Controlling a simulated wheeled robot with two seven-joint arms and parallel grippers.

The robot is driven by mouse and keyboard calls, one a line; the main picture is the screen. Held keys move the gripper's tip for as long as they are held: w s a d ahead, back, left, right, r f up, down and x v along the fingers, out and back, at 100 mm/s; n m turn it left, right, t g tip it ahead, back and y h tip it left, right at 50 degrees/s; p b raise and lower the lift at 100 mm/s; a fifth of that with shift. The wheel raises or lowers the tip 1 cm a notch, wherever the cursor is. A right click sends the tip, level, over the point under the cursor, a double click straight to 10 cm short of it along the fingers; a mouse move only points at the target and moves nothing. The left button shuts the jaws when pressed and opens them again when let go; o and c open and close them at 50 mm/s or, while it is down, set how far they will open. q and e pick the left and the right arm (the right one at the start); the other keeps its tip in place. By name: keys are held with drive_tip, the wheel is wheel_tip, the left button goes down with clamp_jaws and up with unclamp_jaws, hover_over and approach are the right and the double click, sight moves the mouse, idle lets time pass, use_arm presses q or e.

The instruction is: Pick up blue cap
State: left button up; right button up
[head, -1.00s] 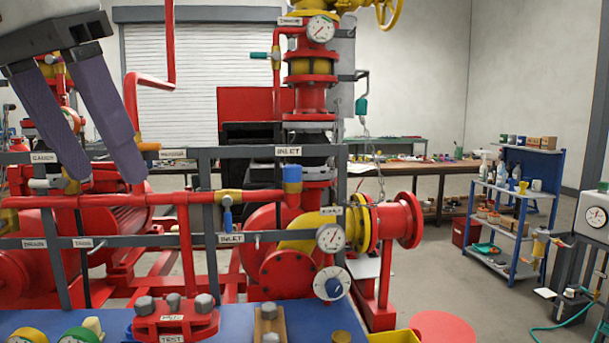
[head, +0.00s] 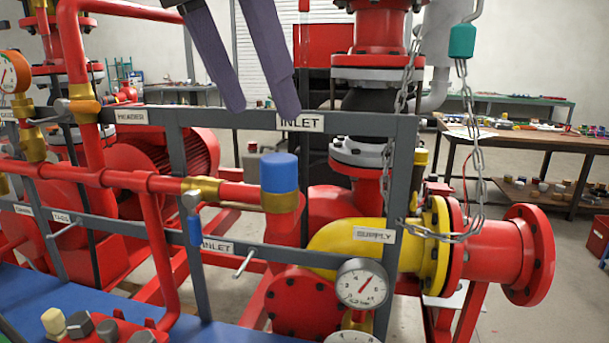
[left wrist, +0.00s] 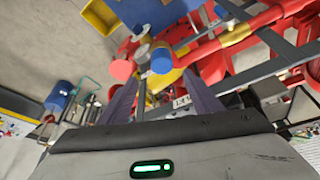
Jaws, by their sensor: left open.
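The blue cap (head: 279,173) sits upright on the brass end of the red pipe, in front of the grey frame with the INLET label. It also shows in the left wrist view (left wrist: 162,62), just beyond the gap between my fingertips. My left gripper (head: 263,108) is open and empty, its two purple fingers pointing down above the cap and apart from it. The same fingers show in the left wrist view (left wrist: 160,80), spread to either side. My right gripper is not in view.
The grey frame (head: 225,119) runs close behind the cap. A hanging chain (head: 472,130), the yellow supply elbow (head: 340,236) and a pressure gauge (head: 361,284) are to the right. A blue-handled valve (head: 194,225) is to the left. A workbench (head: 530,135) stands at the back right.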

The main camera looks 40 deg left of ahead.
sight(275, 159)
use_arm(q)
drive_tip(key=shift+a+x, duration=0.2)
drive_tip(key=shift+x, duration=4.2)
drive_tip(key=shift+s, duration=0.25)
drive_tip(key=c, duration=1.2)
